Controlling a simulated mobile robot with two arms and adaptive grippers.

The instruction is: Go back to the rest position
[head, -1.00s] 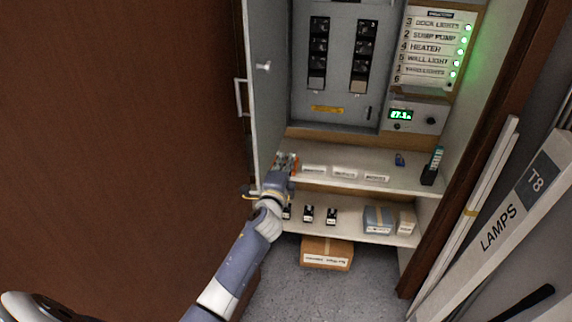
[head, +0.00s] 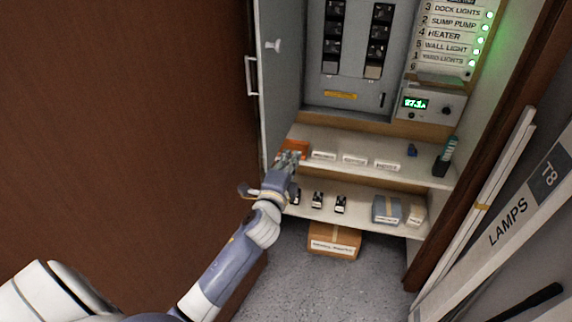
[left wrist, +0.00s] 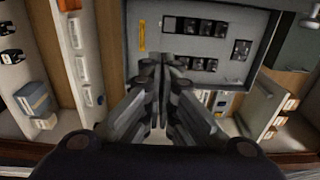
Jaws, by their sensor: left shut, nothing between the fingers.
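My left gripper (head: 290,158) is at the left end of the upper shelf in the head view, in front of an orange item (head: 297,147) that it partly hides. In the left wrist view the fingers of my left gripper (left wrist: 163,66) are together with nothing between them, and the grey breaker panel (left wrist: 215,45) lies beyond them. My right gripper is not in view.
The upper shelf (head: 390,177) has white labels and a dark holder (head: 442,165). The lower shelf (head: 362,216) holds small black breakers and boxes. A cardboard box (head: 334,242) sits below. Long lamp cartons (head: 515,215) lean at right.

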